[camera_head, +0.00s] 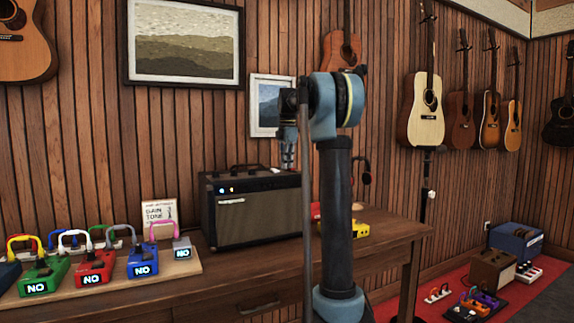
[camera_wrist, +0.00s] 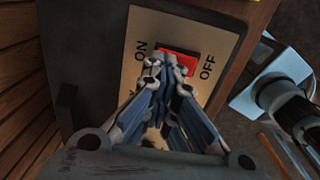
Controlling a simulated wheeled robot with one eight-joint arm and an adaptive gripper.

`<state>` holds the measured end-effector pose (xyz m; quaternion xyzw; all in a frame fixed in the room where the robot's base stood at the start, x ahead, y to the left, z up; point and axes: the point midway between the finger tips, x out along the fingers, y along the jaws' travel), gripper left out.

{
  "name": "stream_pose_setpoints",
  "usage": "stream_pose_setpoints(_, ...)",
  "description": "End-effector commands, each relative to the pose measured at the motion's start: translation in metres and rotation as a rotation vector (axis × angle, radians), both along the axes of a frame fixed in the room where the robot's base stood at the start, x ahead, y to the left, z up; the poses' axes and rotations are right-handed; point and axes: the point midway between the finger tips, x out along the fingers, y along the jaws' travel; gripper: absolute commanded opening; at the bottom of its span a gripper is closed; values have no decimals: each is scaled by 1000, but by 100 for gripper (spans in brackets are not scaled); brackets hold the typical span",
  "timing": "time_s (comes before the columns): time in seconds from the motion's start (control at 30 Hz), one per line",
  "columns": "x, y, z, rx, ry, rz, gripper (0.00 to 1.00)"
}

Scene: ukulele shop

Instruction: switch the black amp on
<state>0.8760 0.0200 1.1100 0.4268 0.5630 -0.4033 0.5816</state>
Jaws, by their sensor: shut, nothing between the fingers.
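The black amp (camera_head: 250,205) stands on the wooden table, its brown grille facing forward. Two small pale dots show at the left of its front top strip. In the wrist view, a cream plate (camera_wrist: 145,28) on a dark amp surface carries a red rocker switch (camera_wrist: 180,62), with ON on its left and OFF on its right. My gripper (camera_wrist: 162,66) is shut and empty, its tips over the ON side of the switch. I cannot tell whether they touch it. In the head view my gripper (camera_head: 288,160) points down by the amp's back right; the switch is hidden there.
A board of colourful pedals (camera_head: 92,270) lies left of the amp, with a small sign (camera_head: 160,215) behind. A yellow pedal (camera_head: 355,229) is to its right. The slatted wall with pictures and guitars is close behind.

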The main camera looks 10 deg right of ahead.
Motion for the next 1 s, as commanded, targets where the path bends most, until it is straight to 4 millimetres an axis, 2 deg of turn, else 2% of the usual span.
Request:
stream_pose_setpoints(0.03, -4, 0, -4, 4, 7, 0, 0)
stream_pose_setpoints(0.27, -16, -3, 0, 3, 7, -1, 0)
stream_pose_setpoints(0.43, -18, -2, 10, 3, 4, 0, 0)
stream_pose_setpoints(1.0, -2, 5, 105, 2, -6, 2, 0)
